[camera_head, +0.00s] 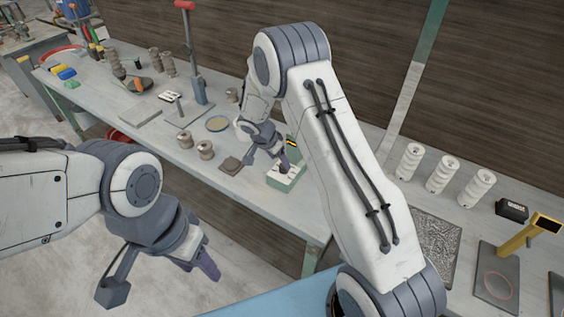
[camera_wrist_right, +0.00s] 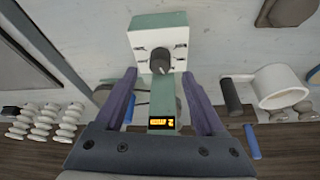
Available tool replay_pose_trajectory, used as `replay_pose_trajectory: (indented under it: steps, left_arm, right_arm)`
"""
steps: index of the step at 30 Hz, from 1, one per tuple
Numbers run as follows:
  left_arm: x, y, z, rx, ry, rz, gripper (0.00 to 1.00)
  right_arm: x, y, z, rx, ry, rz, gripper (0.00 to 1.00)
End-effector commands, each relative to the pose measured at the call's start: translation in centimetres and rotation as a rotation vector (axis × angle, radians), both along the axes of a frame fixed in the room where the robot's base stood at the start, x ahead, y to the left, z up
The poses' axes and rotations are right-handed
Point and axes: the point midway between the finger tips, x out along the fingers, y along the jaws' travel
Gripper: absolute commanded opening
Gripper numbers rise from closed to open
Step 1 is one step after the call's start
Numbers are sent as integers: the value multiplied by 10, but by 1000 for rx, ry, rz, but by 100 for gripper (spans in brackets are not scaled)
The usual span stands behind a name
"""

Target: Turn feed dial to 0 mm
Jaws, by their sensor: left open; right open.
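The feed dial is a dark round knob (camera_wrist_right: 161,61) on the white face of a small green box (camera_wrist_right: 160,22). In the right wrist view my right gripper (camera_wrist_right: 159,77) is open, its fingers on either side of the green post, tips just short of the knob and apart from it. An orange-lit display (camera_wrist_right: 162,123) on the post carries small text and what looks like a 2. In the head view the green box (camera_head: 286,178) stands on the bench under my right gripper (camera_head: 282,166). My left gripper (camera_head: 205,265) is open and empty, away from the bench.
The bench (camera_head: 268,205) holds clay spools (camera_head: 206,149), a dark block (camera_head: 230,166) and a round disc (camera_head: 217,124) left of the box. White ribbed pieces (camera_head: 443,174) and a yellow stand (camera_head: 525,238) are at the right. A wood-panelled wall (camera_head: 370,70) rises behind.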

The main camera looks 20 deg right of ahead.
Motion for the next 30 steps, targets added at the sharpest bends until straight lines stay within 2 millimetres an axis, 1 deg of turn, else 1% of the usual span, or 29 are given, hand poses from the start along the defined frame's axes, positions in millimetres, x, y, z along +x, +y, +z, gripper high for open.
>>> replay_pose_trajectory:
  steps: [1, 3, 9, 13, 20, 21, 23, 24, 25, 26, 30]
  left_arm:
    - [0, 0, 7, 0, 0, 0, 50]
    - [0, 0, 10, 0, 0, 0, 50]
    - [0, 0, 16, 0, 0, -1, 50]
    - [0, 0, 16, 0, 0, -2, 50]
    - [0, 0, 16, 0, 0, -2, 50]
    - [0, 0, 16, 0, 0, -2, 50]
    - [0, 0, 16, 0, 0, -2, 50]
    - [0, 0, 16, 0, 0, -2, 50]
    - [0, 0, 16, 0, 0, -2, 50]
    - [0, 0, 16, 0, 0, -2, 50]
    - [0, 0, 15, 0, 0, -2, 50]
  right_arm:
    - [1, -4, -6, -1, 4, -2, 72]
    - [3, -7, -18, 0, 4, 0, 72]
    - [7, -14, -37, 0, 0, 0, 72]
    - [8, -16, -42, 0, 0, 0, 72]
    - [8, -16, -43, 0, 0, 1, 72]
    - [8, -16, -43, 0, 0, 1, 56]
    - [8, -16, -43, 0, 0, 1, 34]
    - [8, -16, -43, 0, 0, 1, 18]
    - [8, -16, -43, 0, 0, 1, 7]
    - [8, -16, -42, 0, 0, 1, 0]
    - [8, -16, -43, 0, 0, 3, 0]
